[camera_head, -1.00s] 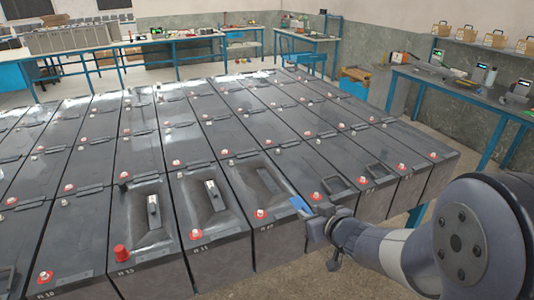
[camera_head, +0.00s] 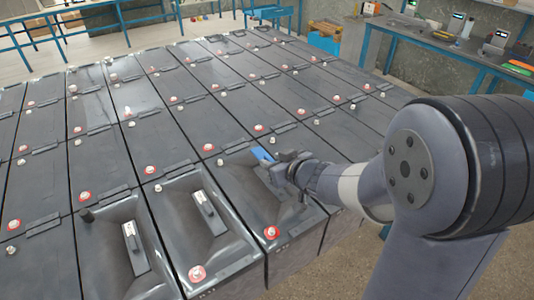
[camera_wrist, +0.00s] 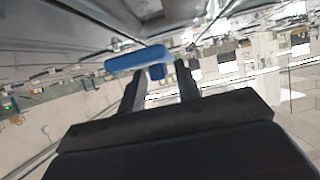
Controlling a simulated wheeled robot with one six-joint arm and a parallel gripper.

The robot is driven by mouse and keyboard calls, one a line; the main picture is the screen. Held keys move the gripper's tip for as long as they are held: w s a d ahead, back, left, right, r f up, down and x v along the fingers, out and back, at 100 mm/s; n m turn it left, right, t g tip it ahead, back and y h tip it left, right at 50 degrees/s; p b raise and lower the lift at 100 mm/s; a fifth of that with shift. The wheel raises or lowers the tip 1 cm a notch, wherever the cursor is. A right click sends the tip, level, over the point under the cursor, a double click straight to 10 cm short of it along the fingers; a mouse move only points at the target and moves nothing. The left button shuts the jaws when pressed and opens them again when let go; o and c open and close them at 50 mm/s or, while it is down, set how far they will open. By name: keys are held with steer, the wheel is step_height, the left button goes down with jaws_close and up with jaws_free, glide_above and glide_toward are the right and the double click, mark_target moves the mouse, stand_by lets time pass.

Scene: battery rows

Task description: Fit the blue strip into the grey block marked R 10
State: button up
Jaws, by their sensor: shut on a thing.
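The blue strip (camera_head: 262,154) is held at the tip of my gripper (camera_head: 278,166). In the wrist view the strip (camera_wrist: 140,59) lies crosswise beyond the fingers (camera_wrist: 160,72), with a smaller blue part below it between them. The grey block taken as R 10 (camera_head: 250,212) has a shallow recess with no strip visible in it. Its front label is too small to read now. My gripper and the strip are over the far right part of this block. I cannot tell whether the strip touches it; my gripper hides part of the recess.
To its left, two blocks have similar recesses holding grey strips (camera_head: 204,203) and (camera_head: 133,236). Red-ringed terminals (camera_head: 271,232) stick up around. Rows of flat grey blocks spread behind. A blue-legged bench (camera_head: 450,45) stands at the back right.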

steer(key=shift+f+b, duration=2.35)
steer(key=shift+b, duration=0.15)
steer(key=shift+s+p, duration=0.1)
steer(key=shift+p, duration=0.25)
